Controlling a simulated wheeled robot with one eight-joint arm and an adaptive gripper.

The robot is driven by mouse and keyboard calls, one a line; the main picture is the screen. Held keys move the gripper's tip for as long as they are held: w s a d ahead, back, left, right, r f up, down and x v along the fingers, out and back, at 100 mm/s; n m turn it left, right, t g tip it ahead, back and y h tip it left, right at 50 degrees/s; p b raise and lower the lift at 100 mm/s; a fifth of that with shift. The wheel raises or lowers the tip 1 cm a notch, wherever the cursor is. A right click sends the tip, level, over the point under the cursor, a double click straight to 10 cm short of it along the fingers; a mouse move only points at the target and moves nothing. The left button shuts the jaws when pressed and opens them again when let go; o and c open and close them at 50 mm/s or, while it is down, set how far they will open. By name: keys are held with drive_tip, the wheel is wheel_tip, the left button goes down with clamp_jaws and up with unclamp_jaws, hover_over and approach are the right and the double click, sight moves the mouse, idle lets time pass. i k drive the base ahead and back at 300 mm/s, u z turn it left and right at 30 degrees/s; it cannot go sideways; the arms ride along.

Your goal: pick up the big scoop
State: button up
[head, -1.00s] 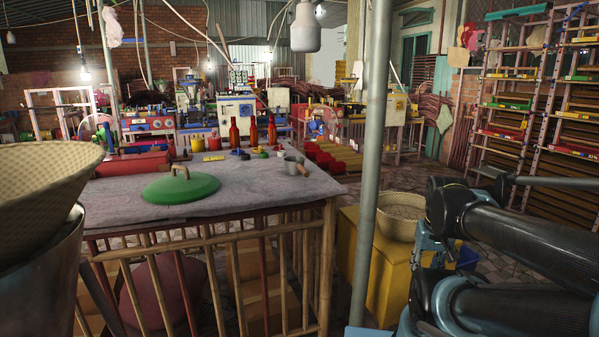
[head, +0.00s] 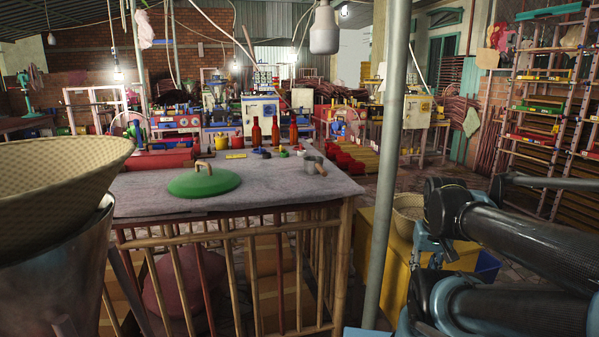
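A small grey cup-like vessel (head: 309,166) with what looks like a short wooden handle stands near the right end of the cloth-covered table (head: 150,196). It is the only scoop-like thing I can make out, but it is too small to be sure that it is the big scoop. My arm fills the lower right of the head view, with dark tubes and blue joints. I cannot make out my gripper's fingers there. The arm is to the right of the table, apart from the vessel.
A green lid (head: 204,183), red bottles (head: 275,133) and small cups share the table. A grey pole (head: 390,150) stands between table and arm. A yellow box (head: 376,262) with a basket (head: 408,215) is beyond it. A large woven basket (head: 60,175) is close at left.

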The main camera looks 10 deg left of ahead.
sight(313, 163)
drive_tip(key=u, duration=2)
drive_tip(key=k, duration=1.5)
drive_tip(key=z, duration=1.7)
drive_tip(key=i, duration=1)
drive_tip(key=u, duration=0.1)
